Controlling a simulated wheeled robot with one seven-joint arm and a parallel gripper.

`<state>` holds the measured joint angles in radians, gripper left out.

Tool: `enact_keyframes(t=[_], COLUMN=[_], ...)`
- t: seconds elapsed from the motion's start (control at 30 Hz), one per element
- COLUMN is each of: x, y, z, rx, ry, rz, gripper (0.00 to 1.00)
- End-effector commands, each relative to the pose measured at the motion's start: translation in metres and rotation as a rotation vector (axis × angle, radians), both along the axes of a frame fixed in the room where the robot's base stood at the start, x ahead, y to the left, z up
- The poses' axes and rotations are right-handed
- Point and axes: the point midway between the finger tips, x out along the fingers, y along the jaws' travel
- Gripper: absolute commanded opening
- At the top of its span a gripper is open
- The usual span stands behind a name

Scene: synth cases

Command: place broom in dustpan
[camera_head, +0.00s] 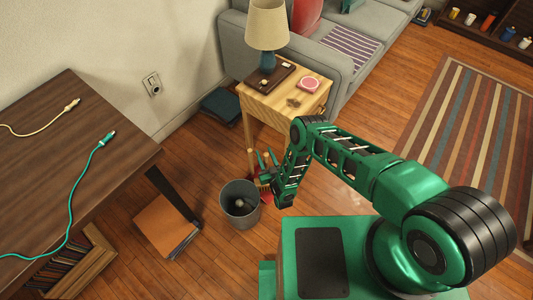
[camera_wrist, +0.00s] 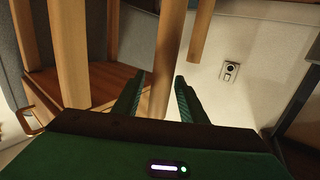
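My gripper (camera_head: 267,159) is low beside the wooden side table, with its two green fingers spread. In the wrist view my gripper (camera_wrist: 160,90) has a wooden pole (camera_wrist: 166,60) showing between its fingers, with gaps on both sides. I cannot tell whether this pole is the broom's handle or a table leg. In the head view a small tan, bristle-like patch (camera_head: 262,182) below my gripper may be the broom. A red patch (camera_head: 267,198) just beside it may be the dustpan. My arm hides most of both.
A grey bin (camera_head: 240,212) with something inside stands left of my gripper. The side table (camera_head: 262,104) holds a lamp and small items. A dark desk (camera_head: 105,150) is at left, with an orange folder (camera_head: 160,222) on the floor.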

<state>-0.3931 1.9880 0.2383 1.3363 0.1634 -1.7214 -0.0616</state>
Motion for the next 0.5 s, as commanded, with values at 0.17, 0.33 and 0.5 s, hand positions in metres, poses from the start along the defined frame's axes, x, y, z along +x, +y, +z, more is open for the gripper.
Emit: enact_keyframes(t=[0.17,0.33,0.5], x=[-0.034,-0.065,-0.087], y=[-0.012,-0.023,-0.031], z=[0.001,0.002,0.004], rx=[0.0,-0.001,-0.001], ry=[0.004,0.005,0.002], rz=[0.0,-0.001,-0.002], gripper=[0.38,0.38,0.38])
